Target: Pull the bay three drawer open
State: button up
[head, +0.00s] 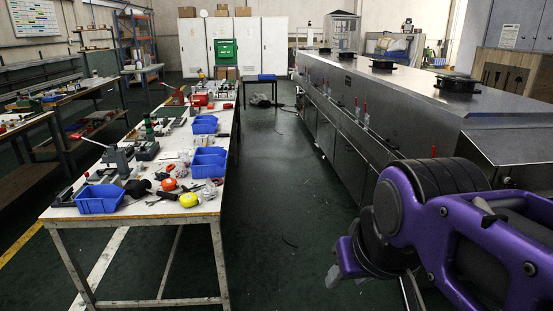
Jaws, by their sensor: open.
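The long grey metal tunnel dryer (400,112) runs along the right side, away from me. Its side facing the aisle has a row of panels or drawer fronts (345,152) with red-handled clamps (365,112) above them. I cannot read any bay numbers, so I cannot tell which front is bay three. No front clearly stands out from the row. My purple arm is at the lower right, in front of the near end of the dryer, and hides part of it. My gripper (345,268) shows only partly, low beside the dryer. It is open and I see nothing in it.
A long white-topped workbench (130,212) stands on the left, with blue bins (208,162), a red-handled press (118,155) and small tools. The green floor aisle (275,190) between bench and dryer is mostly clear. White cabinets (270,45) and a small table (262,78) stand at the far end.

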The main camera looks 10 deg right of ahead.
aim_at(351, 166)
jog(key=i+l+z, duration=0.15)
jog(key=i, duration=1.25)
jog(key=i+z, duration=0.1)
jog(key=i, duration=1.3)
jog(key=i+j+z, duration=0.15)
jog(key=i, duration=1.25)
jog(key=i+j+z, duration=0.15)
jog(key=i+z, duration=0.2)
jog(key=i+j+z, duration=0.35)
jog(key=i+l, duration=0.05)
jog(key=i, duration=0.1)
